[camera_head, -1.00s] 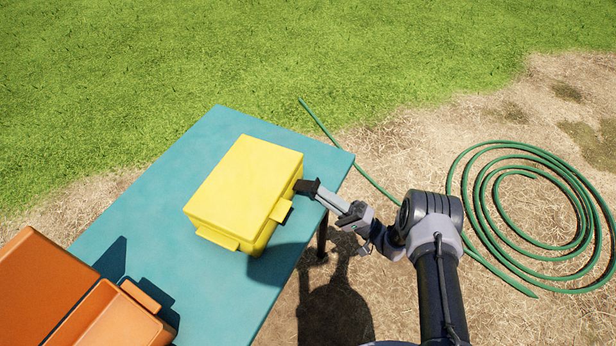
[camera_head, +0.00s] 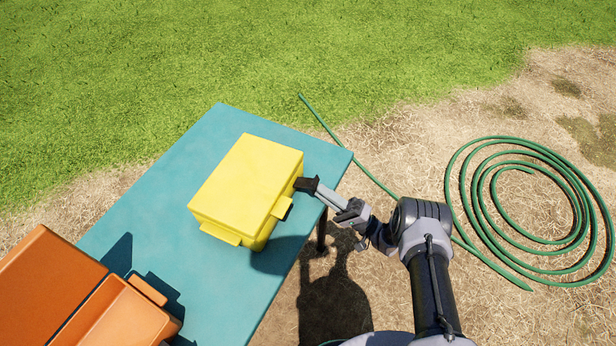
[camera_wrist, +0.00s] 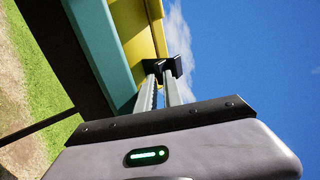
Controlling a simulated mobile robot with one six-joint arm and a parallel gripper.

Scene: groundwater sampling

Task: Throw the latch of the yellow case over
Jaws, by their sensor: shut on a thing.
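The yellow case (camera_head: 247,178) stands closed on the teal table. One yellow tab (camera_head: 220,233) sticks out from its near left side, and another (camera_head: 282,207) from its right side. My gripper (camera_head: 302,184) is at the right side of the case, farther back than that right tab. In the wrist view the two fingers (camera_wrist: 164,68) reach up to the yellow case wall (camera_wrist: 157,28), with their dark tips close together. My gripper is shut on the latch, which the fingertips hide.
The teal table (camera_head: 165,190) has free room left of and behind the case. An open orange case (camera_head: 60,285) is at the near left. A green hose (camera_head: 520,215) lies coiled on the ground at right, its end running behind the table's right corner.

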